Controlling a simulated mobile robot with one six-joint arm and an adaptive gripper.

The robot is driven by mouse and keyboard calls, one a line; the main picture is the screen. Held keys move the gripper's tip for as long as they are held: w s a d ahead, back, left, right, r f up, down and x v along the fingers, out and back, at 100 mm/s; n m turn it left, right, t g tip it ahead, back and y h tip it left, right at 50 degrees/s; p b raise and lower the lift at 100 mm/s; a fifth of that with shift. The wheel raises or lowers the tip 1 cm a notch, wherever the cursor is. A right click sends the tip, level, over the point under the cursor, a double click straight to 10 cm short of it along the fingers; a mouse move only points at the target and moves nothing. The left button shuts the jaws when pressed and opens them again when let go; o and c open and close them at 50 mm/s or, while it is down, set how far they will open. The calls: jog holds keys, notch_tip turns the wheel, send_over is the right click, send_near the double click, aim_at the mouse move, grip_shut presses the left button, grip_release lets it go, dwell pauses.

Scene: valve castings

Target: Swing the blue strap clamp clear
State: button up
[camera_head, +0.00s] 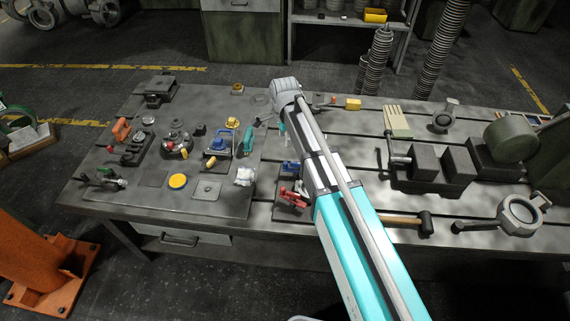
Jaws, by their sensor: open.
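A blue clamp-like part (222,141) sits on a small fixture left of centre on the bench, with a yellow-tipped handle (211,162) at its front. It looks like the strap clamp, but its details are too small to read. Another blue part (291,168) lies close to the left side of my arm, partly hidden by it. My gripper (263,120) shows only as a small dark shape at the arm's far end, right of the first blue part and apart from it. It is open, and nothing is seen in it.
A teal-handled clamp (248,140) stands between the blue part and my gripper. Orange-handled (121,130) and red-handled (293,195) clamps stand on the bench.

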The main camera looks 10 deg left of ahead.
aim_at(285, 162)
jog(key=shift+f, duration=0.15)
notch_tip(285, 162, down, 14)
jog(key=b, duration=1.3)
jog(key=shift+r+b, duration=0.25)
jog(key=shift+b, duration=0.15)
grip_shut()
dwell(0.3)
